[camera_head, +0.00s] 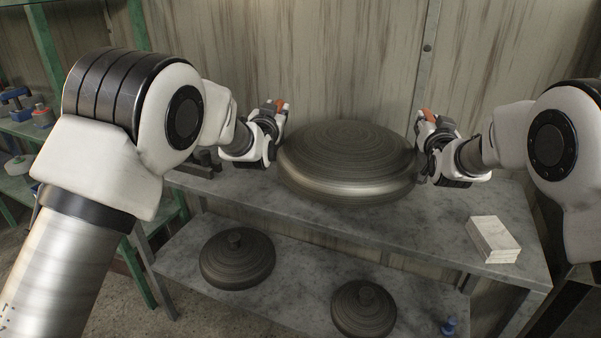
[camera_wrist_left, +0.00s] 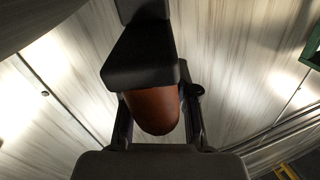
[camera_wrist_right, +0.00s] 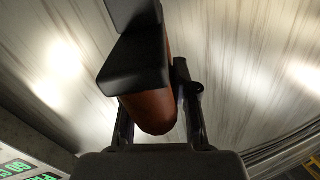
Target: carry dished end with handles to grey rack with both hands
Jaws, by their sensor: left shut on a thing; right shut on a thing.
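The dished end (camera_head: 347,160) is a large, round, dark metal dome at the middle of the head view, over the grey rack's upper shelf (camera_head: 300,205). I cannot tell whether its underside touches the shelf. My left gripper (camera_head: 277,108) is at its left side, shut on an orange-brown handle, which also shows in the left wrist view (camera_wrist_left: 154,108). My right gripper (camera_head: 427,118) is at its right side, shut on the other handle, seen in the right wrist view (camera_wrist_right: 150,108). The handles' joins to the dome are hidden.
A pale stacked block (camera_head: 493,240) lies at the right of the upper shelf. Two smaller lidded dark discs (camera_head: 237,258) (camera_head: 364,307) and a small blue item (camera_head: 449,326) are on the lower shelf. A wall stands behind. A green-framed shelf (camera_head: 20,128) is at the left.

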